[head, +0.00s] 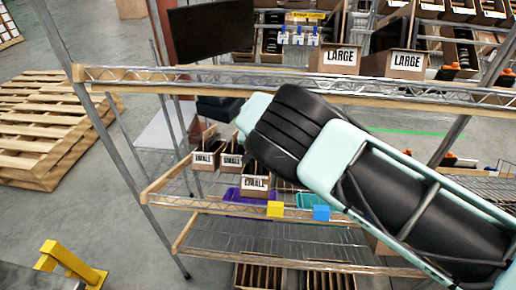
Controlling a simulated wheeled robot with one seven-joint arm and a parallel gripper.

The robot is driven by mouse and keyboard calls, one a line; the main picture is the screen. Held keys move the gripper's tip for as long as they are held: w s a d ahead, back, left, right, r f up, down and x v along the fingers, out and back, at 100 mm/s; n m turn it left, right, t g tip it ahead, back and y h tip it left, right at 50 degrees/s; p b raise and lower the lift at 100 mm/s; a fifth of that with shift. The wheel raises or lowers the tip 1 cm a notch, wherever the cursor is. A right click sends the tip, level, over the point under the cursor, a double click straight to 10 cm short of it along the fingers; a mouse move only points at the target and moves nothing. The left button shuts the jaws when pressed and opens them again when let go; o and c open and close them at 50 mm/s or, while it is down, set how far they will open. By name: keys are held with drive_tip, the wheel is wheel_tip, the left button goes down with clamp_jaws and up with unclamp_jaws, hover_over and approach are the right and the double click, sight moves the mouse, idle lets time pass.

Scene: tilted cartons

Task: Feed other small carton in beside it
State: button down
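Three small open cartons with partly legible labels are on or just above the middle wire shelf. One carton (204,158) is at the left, and a second carton (231,161) is close beside it on the right. A third carton (256,184) is nearer the front, lower right of them, above a purple tray (238,209). I cannot tell whether it is held or resting. My arm crosses from the lower right and covers the space behind and right of the cartons. My gripper's fingers are hidden behind it.
A yellow block (275,209) and a blue block (321,213) sit at the shelf's front edge near a teal tray (305,200). The upper shelf rail (180,76) runs above the cartons. Boxes marked LARGE (335,61) stand higher. The lower shelf (270,238) looks bare.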

idle(0.4)
drive_tip(key=c, duration=1.5)
unclamp_jaws()
drive_tip(key=shift+f, duration=0.1)
drive_tip(key=shift+s, duration=0.1)
drive_tip(key=shift+b+v, duration=1.3)
drive_tip(key=shift+v, duration=2.5)
